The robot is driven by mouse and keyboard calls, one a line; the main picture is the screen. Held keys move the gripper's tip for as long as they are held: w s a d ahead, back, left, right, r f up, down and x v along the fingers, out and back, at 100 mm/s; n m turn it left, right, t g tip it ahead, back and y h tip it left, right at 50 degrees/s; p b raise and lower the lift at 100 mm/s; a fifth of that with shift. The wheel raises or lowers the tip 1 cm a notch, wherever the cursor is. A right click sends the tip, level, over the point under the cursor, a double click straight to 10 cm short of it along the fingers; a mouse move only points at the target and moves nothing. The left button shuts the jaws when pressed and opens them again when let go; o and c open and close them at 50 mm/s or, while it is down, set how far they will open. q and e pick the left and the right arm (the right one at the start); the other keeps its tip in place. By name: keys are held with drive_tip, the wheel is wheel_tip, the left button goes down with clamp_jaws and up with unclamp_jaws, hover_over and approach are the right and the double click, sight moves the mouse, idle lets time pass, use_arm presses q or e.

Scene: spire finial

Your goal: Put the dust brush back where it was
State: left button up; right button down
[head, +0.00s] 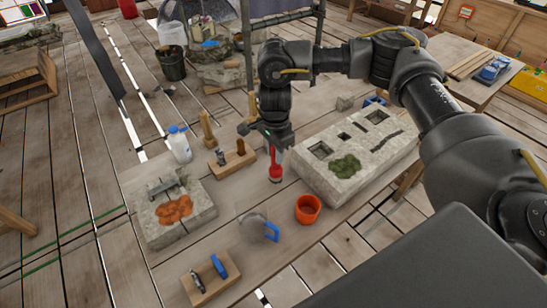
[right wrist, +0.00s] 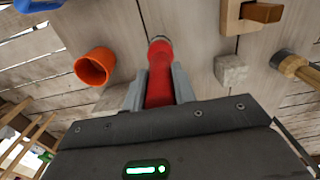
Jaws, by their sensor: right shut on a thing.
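My right gripper (head: 274,140) is shut on a red-handled tool (head: 275,168) that looks like the dust brush. The tool hangs roughly upright over the plank table, with a grey-green lower end. In the right wrist view, the red handle (right wrist: 160,78) is between the two jaws (right wrist: 158,88), and a grey band shows at its far end. I cannot tell whether its end touches the table. My left gripper is not in view.
An orange cup (head: 308,208) and a stone slab (head: 345,160) lie right of the tool. A wooden block (head: 234,163) is close on its left. A small stone cube (right wrist: 230,70) shows in the wrist view.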

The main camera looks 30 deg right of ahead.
sight(273, 160)
drive_tip(key=shift+w+a+f, duration=0.1)
drive_tip(key=shift+w+f, duration=0.05)
drive_tip(key=shift+f, duration=0.05)
wheel_tip(273, 160, down, 3)
drive_tip(key=shift+w+f, duration=0.15)
drive_tip(key=shift+f, duration=0.2)
drive_tip(key=c, duration=1.1)
unclamp_jaws()
drive_tip(key=shift+c, duration=0.2)
drive_tip(key=shift+r, duration=0.15)
